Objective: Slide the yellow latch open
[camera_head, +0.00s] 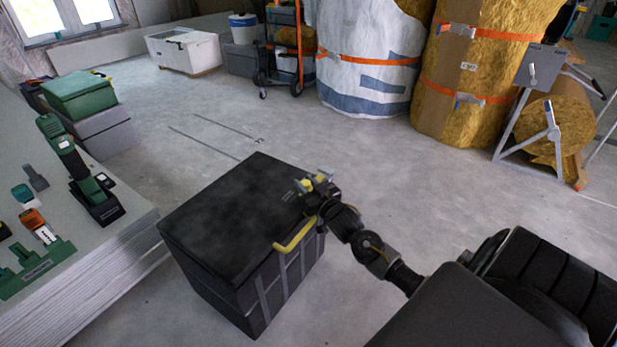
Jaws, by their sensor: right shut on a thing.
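A black box (225,215) with a flat closed lid stands on the floor in the middle. A yellow handle (295,235) sticks out from its right-hand side. The yellow latch (308,184) shows as small yellow parts at the box's right corner, partly covered by my gripper. My right gripper (314,188) is at that corner, shut on the yellow latch, with its arm coming from the lower right. The fingertips are small and partly hidden against the latch. My left gripper is not in view.
A stack of grey panels (95,265) with green and black tools stands at the left. Wrapped insulation rolls (370,60) and a metal stand (510,110) are at the back. Bare concrete floor (400,160) lies open behind and right of the box.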

